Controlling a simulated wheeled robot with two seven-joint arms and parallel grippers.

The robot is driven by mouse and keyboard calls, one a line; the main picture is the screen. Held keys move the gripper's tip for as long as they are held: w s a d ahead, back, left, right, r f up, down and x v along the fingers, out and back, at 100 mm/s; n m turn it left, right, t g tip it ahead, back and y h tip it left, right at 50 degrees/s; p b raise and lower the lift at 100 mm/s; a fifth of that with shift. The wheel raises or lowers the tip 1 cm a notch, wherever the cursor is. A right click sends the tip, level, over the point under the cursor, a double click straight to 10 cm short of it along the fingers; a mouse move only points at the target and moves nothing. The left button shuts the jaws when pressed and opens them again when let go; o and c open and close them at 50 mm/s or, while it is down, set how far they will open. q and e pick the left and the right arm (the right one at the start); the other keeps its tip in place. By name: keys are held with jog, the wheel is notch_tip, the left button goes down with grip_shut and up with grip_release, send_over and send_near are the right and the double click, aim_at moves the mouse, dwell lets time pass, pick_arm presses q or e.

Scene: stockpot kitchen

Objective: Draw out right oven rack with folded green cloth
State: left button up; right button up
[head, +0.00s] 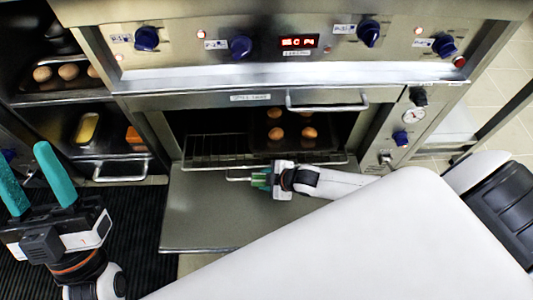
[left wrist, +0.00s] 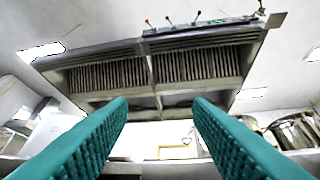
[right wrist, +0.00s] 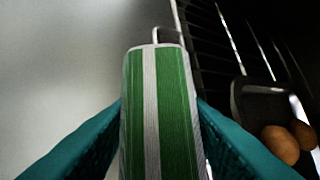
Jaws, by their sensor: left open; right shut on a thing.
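The right oven rack (head: 213,152) is a wire rack at the open oven's mouth, bearing a dark tray (head: 262,128) with several brown eggs. My right gripper (head: 262,180) is in front of the rack, above the lowered door, shut on the folded green cloth. The cloth (right wrist: 175,110) is green with pale stripes and fills the space between the teal fingers in the right wrist view. A metal loop (right wrist: 157,32) of the rack shows just beyond the cloth; whether the cloth grips it is hidden. My left gripper (head: 27,168) is open and empty at the left.
The oven door (head: 205,215) lies folded down below the rack. A control panel with blue knobs (head: 241,47) is above. At left, shelves hold eggs (head: 68,71) and a yellow item (head: 87,127). The left wrist view shows a ceiling hood (left wrist: 150,70).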

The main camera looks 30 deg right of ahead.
jog(key=shift+s+a+p, duration=0.4)
jog(key=shift+s+p, duration=0.2)
jog(key=shift+s, duration=0.2)
pick_arm(q)
jog(key=w+f+g+y+p, duration=0.1)
jog(key=w+f+g+y, duration=0.1)
jog(key=w+f+g, duration=0.4)
jog(key=shift+d+f+g+y, duration=0.25)
jog(key=shift+f+g+y, duration=0.05)
jog(key=shift+f, duration=0.2)
pick_arm(e)
jog(key=shift+s+a, duration=0.25)
jog(key=shift+s, duration=0.25)
jog(key=shift+s+a, duration=0.25)
jog(key=shift+s, duration=0.25)
